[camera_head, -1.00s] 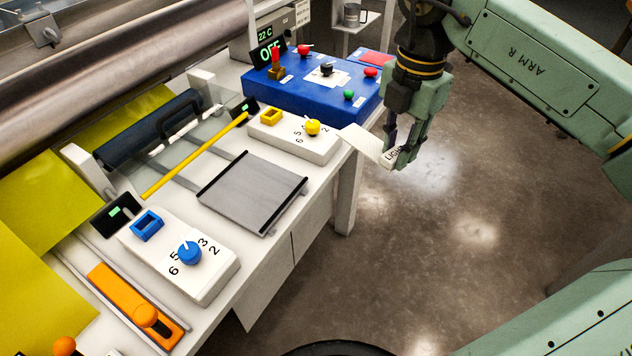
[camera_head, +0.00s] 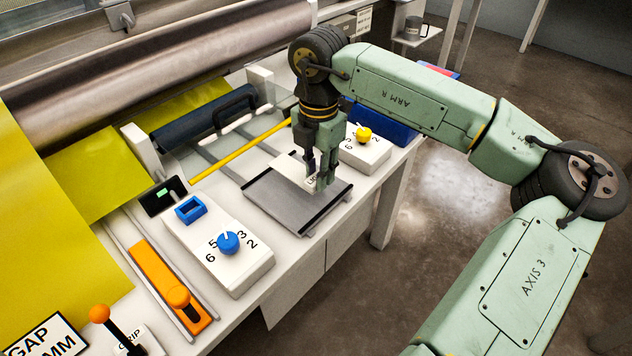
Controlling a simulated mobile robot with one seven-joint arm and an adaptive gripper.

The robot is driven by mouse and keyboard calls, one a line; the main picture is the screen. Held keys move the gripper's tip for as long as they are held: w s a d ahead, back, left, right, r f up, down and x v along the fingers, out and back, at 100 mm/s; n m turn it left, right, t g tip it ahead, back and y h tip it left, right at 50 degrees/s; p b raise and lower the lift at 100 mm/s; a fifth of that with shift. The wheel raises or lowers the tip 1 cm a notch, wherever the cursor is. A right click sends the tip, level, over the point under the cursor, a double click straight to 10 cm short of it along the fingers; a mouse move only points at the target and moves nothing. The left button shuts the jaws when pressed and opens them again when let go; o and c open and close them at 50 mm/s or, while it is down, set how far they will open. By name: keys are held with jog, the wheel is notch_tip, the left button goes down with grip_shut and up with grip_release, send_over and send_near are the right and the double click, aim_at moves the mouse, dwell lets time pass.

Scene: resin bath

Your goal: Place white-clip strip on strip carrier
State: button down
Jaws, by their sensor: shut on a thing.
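My gripper (camera_head: 318,183) is shut on the white strip (camera_head: 292,169) by its right end, where part of some dark lettering shows. The strip is over the far part of the grey strip carrier (camera_head: 290,204), a flat plate with dark rails along two opposite sides. I cannot tell whether the strip touches the plate or hangs just above it. The strip's far end reaches toward the carrier's back edge. My gripper's fingers hide part of the strip, and no clip can be made out.
A white box with a blue knob (camera_head: 228,243) stands left of the carrier, and one with a yellow knob (camera_head: 364,134) stands right and behind. A yellow bar (camera_head: 240,150) runs behind the carrier. An orange slider (camera_head: 165,287) is at front left. The near carrier surface is clear.

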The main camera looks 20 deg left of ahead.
jog(key=shift+f+p, duration=0.3)
jog(key=shift+f, duration=1.65)
jog(key=shift+f, duration=0.2)
jog(key=c, duration=1.4)
grip_release()
jog(key=shift+r, duration=0.1)
notch_tip(320, 180, up, 12)
jog(key=shift+r+b, duration=0.15)
jog(key=shift+b, duration=0.6)
